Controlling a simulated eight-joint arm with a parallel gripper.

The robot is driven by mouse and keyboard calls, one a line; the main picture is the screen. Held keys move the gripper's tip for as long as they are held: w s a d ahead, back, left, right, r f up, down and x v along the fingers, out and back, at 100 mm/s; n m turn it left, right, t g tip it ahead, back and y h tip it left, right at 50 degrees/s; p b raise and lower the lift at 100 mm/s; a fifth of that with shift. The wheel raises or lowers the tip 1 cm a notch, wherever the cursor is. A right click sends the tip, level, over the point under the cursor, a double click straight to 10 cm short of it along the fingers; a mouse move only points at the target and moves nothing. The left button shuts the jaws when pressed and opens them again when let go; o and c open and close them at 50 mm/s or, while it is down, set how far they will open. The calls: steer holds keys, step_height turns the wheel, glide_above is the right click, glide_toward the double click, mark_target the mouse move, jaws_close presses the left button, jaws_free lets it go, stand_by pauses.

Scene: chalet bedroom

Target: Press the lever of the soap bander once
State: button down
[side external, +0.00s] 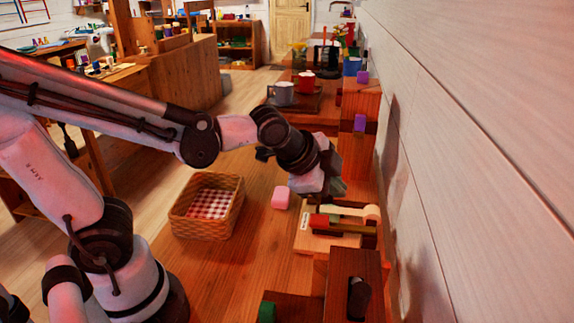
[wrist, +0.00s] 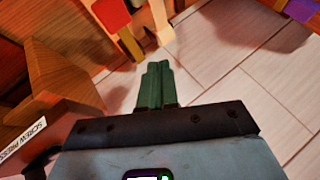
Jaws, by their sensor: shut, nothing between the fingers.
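A low wooden device (side external: 325,240) with a small white label, a red block (side external: 319,220), a dark green bar and a cream roll (side external: 371,212) stands on the counter by the wall in the side external view. It looks like the soap bander, but its label is unreadable and I cannot pick out the lever surely. My gripper (side external: 338,187) is just above and behind this device, partly hiding its far side. In the wrist view my green fingers (wrist: 156,85) are together and hold nothing. A pink soap-like block (side external: 281,197) lies left of the device.
A wicker basket (side external: 177,222) with a red checked cloth stands left of the pink block. A dark wooden box (side external: 345,265) is in front of the device. Purple blocks (side external: 360,123) and mugs (side external: 281,93) are farther back. A screw press label (wrist: 24,139) shows in the wrist view.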

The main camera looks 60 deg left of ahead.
mark_target(325, 222)
steer(key=shift+s+a+f, duration=0.1)
steer(key=shift+f, duration=1.05)
steer(key=shift+s+a+f, duration=0.1)
steer(key=shift+f, duration=1)
steer(key=shift+f, duration=0.1)
stand_by(0.3)
steer(key=shift+f, duration=0.3)
steer(key=shift+s+a+f, duration=0.1)
steer(key=shift+f, duration=0.65)
steer(key=shift+s+a+f, duration=0.1)
steer(key=shift+f, duration=0.6)
stand_by(1.6)
steer(key=shift+r, duration=0.1)
steer(key=shift+w+d+r, duration=0.15)
steer(key=shift+r, duration=1.6)
steer(key=shift+r, duration=0.1)
steer(key=shift+w+d+r, duration=0.1)
steer(key=shift+d+r, duration=0.05)
steer(key=shift+r, duration=1.05)
steer(key=shift+w+d+r, duration=0.1)
steer(key=shift+r, duration=1.1)
